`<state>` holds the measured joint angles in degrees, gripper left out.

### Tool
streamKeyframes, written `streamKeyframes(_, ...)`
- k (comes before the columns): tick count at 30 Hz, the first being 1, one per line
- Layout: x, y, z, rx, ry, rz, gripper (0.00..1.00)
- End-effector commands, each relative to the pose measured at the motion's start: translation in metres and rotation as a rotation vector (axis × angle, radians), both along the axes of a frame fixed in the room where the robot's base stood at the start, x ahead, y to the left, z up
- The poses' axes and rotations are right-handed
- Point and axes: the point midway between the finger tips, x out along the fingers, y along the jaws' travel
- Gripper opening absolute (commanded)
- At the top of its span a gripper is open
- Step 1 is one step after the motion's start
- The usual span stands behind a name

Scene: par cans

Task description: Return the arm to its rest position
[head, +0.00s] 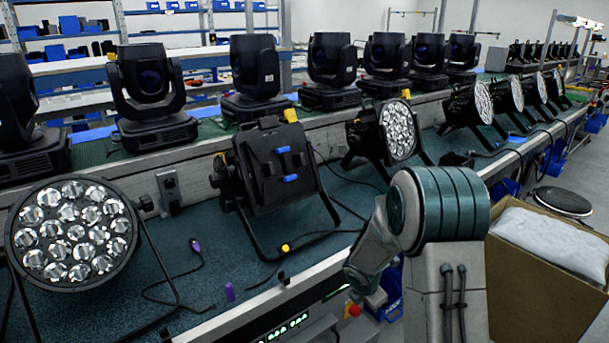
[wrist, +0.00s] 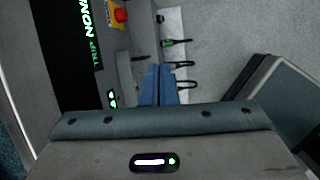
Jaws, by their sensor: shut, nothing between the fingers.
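My arm (head: 440,215) shows in the head view at the lower right, bent at a teal-banded joint, in front of the bench. A pale link slants down to the left from that joint, beside the bench's front edge. My gripper (wrist: 159,85) shows in the wrist view as two blue fingers close together above its grey body. It is shut and empty. In the head view I cannot make out the fingers.
The bench (head: 215,270) carries several par cans, including a lit-faced one (head: 72,232) and one turned back-on (head: 275,165). Moving heads (head: 145,95) line the shelf behind. An open cardboard box (head: 540,285) stands right of my arm. A red button (wrist: 120,15) is near the wrist.

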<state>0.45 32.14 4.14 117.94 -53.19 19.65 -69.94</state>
Motion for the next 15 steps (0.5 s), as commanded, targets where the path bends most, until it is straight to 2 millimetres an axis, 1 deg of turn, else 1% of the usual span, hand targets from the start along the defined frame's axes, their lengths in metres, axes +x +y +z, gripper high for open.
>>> streamKeyframes(1,-0.007,-0.004,0.034,0.018,-0.032,-0.101,0.0)
streamKeyframes(2,-0.012,-0.006,0.048,0.031,-0.047,-0.163,0.0)
streamKeyframes(3,-0.02,-0.009,0.066,0.049,-0.066,-0.247,0.0)
streamKeyframes(5,-0.032,-0.013,0.092,0.079,-0.095,-0.372,0.0)
streamKeyframes(6,-0.04,-0.015,0.109,0.1,-0.114,-0.454,0.0)
streamKeyframes(9,-0.064,-0.018,0.148,0.16,-0.159,-0.659,0.0)
streamKeyframes(11,-0.08,-0.02,0.17,0.199,-0.184,-0.782,0.0)
streamKeyframes(12,-0.091,-0.02,0.185,0.227,-0.198,-0.863,0.0)
streamKeyframes(15,-0.119,-0.019,0.217,0.3,-0.231,-1.064,0.0)
